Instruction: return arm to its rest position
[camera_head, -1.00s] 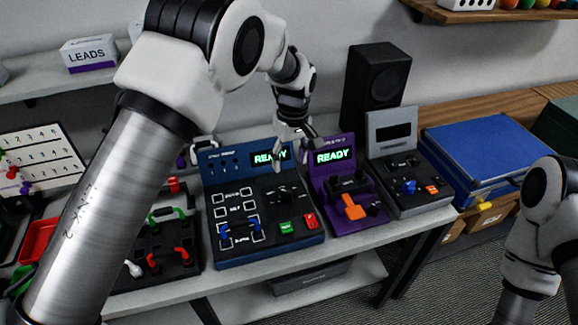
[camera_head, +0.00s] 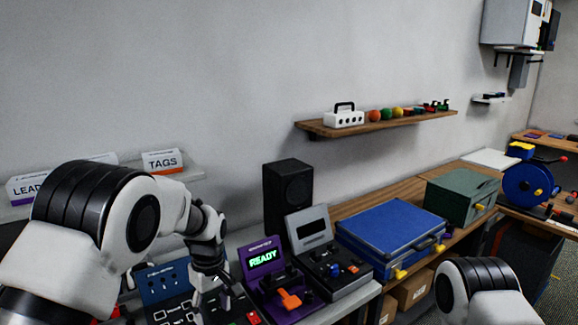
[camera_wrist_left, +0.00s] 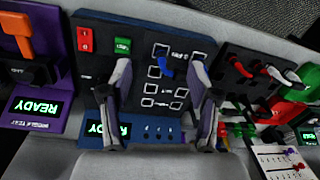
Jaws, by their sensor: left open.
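My left arm comes in from the left in the head view. Its gripper (camera_head: 216,292) is open over the blue test station (camera_head: 160,280). In the left wrist view the open fingers (camera_wrist_left: 160,75) hang over the same station's panel (camera_wrist_left: 150,20), with nothing between them. A small blue connector (camera_wrist_left: 166,68) shows on the panel beyond the gap. How high the fingers are above the panel I cannot tell. My right arm (camera_head: 482,285) shows at the lower right; its gripper is out of view.
The purple station (camera_head: 290,312) with a READY screen and a grey station (camera_head: 345,285) stand to the right. A black speaker (camera_head: 288,190) is behind them. A blue case (camera_head: 390,228) and green box (camera_head: 460,195) stand further right. A wall shelf (camera_head: 385,124) is above.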

